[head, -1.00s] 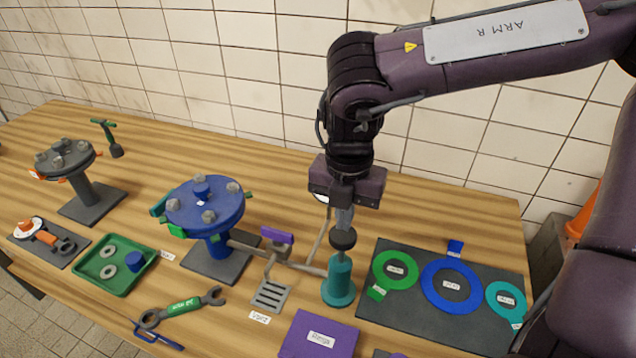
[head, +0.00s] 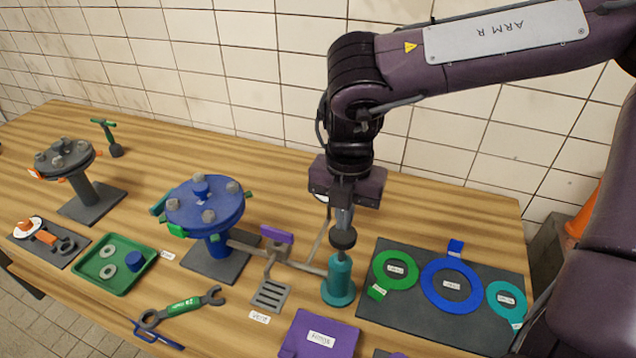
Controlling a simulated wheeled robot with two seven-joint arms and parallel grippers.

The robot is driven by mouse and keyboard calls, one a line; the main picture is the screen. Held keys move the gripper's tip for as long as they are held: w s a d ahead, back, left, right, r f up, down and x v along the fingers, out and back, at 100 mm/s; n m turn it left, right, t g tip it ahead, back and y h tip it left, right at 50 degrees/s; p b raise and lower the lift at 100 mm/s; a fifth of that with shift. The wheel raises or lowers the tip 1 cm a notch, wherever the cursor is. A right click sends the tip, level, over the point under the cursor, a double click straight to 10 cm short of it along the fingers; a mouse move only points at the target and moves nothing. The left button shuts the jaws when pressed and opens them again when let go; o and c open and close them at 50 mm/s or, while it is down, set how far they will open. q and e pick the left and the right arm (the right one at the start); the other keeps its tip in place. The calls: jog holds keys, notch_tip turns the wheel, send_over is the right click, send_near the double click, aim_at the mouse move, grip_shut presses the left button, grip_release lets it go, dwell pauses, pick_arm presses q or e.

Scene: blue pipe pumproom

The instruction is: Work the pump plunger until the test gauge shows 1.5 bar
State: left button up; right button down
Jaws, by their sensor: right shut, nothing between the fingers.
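The teal pump (head: 339,283) stands upright on the wooden table, right of centre. Its dark plunger knob (head: 342,238) sits on top. My right gripper (head: 343,222) points straight down, shut, with its fingertips at or just above the knob; I cannot tell whether they touch. The test gauge is mostly hidden behind my right gripper; a small white part (head: 321,197) shows at its left side, and no reading is legible. A pipe runs from the pump past a purple-handled valve (head: 278,237) to the blue flange stand (head: 206,207). My left gripper is not in view.
A dark mat (head: 440,320) with green, blue and teal rings lies right of the pump. A wrench (head: 182,306), green tray (head: 115,264) and grey flange stand (head: 85,190) are to the left. A tiled wall stands behind.

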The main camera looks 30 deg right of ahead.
jog(key=shift+f+b, duration=0.7)
jog(key=shift+f, duration=0.1)
jog(key=shift+r, duration=0.1)
dwell(0.4)
notch_tip(320, 180, up, 8)
jog(key=p, duration=0.5)
dwell(0.9)
